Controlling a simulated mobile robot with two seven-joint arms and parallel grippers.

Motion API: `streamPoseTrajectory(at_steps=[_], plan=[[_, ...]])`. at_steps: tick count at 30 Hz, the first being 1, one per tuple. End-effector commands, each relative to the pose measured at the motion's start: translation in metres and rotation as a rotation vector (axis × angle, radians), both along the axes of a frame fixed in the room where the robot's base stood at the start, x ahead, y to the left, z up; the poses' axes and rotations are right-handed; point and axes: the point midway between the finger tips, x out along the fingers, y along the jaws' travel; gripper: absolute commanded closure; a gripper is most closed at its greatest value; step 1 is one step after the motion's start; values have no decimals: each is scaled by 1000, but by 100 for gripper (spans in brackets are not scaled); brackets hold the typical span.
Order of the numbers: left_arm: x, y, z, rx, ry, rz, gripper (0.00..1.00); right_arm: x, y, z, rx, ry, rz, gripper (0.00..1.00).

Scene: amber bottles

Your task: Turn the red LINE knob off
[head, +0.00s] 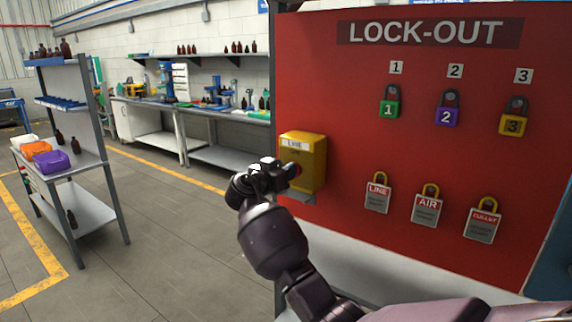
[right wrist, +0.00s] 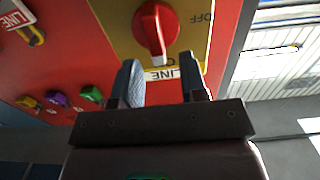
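The yellow LINE box (head: 305,160) is fixed on the red lock-out board. In the head view its red knob is mostly hidden behind my right gripper (head: 278,172). In the right wrist view, which shows the box upside down, the red knob (right wrist: 157,28) sits on the yellow face (right wrist: 186,45) with its handle pointing down the picture, towards the LINE label. The word OFF stands to the knob's right there. My right gripper (right wrist: 164,76) is open, its two fingers apart and empty, just short of the knob. My left gripper is not in view.
The red lock-out board (head: 350,110) carries numbered padlocks and LINE (head: 377,196), AIR (head: 427,207) and third-tag (head: 482,224) padlocks right of the box. A shelf cart (head: 85,215) with amber bottles stands at left. Benches line the back wall. The floor between is clear.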

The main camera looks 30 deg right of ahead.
Motion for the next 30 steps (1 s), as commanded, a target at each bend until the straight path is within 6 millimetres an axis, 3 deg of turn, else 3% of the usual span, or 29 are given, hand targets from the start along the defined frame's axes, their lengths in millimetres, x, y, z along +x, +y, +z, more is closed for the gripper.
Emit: streamPoseTrajectory(at_steps=[6, 14, 23, 30], plan=[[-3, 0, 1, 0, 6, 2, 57, 5, -13, 0, 0, 0, 0, 61], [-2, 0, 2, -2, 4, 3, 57, 5, -14, 0, 0, -1, 0, 61], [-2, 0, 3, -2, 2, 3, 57, 5, -13, 0, 0, -1, 0, 100], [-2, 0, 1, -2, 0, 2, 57, 5, -13, -1, -2, 6, 1, 100]])
